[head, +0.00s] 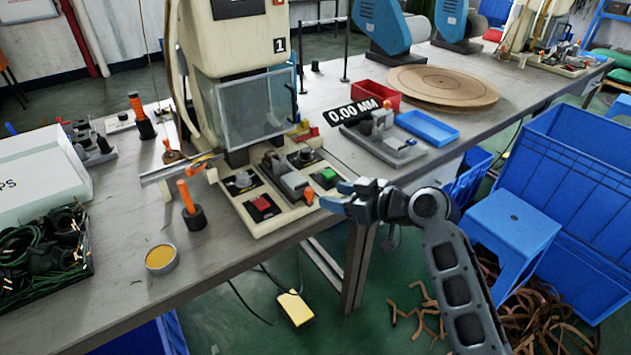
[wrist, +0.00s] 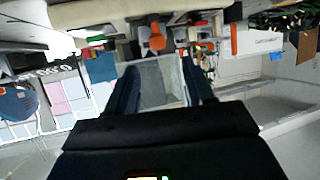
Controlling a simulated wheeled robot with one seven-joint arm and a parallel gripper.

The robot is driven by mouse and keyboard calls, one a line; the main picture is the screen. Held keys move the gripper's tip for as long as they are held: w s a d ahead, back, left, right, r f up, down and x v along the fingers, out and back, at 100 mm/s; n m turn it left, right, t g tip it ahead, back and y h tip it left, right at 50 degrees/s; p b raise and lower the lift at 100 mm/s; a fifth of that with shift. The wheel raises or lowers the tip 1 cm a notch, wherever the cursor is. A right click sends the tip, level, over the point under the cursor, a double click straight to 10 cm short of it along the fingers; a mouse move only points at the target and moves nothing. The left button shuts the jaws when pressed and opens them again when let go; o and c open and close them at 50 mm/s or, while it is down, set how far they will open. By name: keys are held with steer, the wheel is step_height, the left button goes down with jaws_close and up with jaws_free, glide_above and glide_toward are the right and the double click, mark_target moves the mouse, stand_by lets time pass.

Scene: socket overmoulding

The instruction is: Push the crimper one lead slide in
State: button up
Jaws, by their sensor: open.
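Crimper one (head: 225,50) is the cream machine with a "1" label and a clear guard, standing on the bench. Its base (head: 270,222) carries a grey block (head: 292,186), red and green buttons, and an orange knob (head: 308,195) at the front right edge, which seems to belong to the lead slide. My gripper (head: 335,197) is open just right of this knob. In the wrist view my gripper (wrist: 160,68) has its two fingers apart, with an orange knob (wrist: 157,42) beyond the gap between them. I cannot tell whether a finger touches it, nor how far the slide sits in.
An orange-handled tool (head: 187,197) and a yellow-filled tin (head: 160,258) stand left of the base. A grey fixture (head: 385,142), a red bin (head: 376,95) and a blue tray (head: 428,126) lie behind. A blue stool (head: 510,225) and blue crates (head: 575,170) stand right.

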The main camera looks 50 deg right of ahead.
mark_target(310, 190)
steer(key=p+x, duration=0.1)
steer(key=x, duration=0.7)
steer(key=shift+d+r, duration=0.1)
steer(key=shift+d, duration=0.1)
steer(key=shift+c, duration=0.2)
jaws_close()
stand_by(0.3)
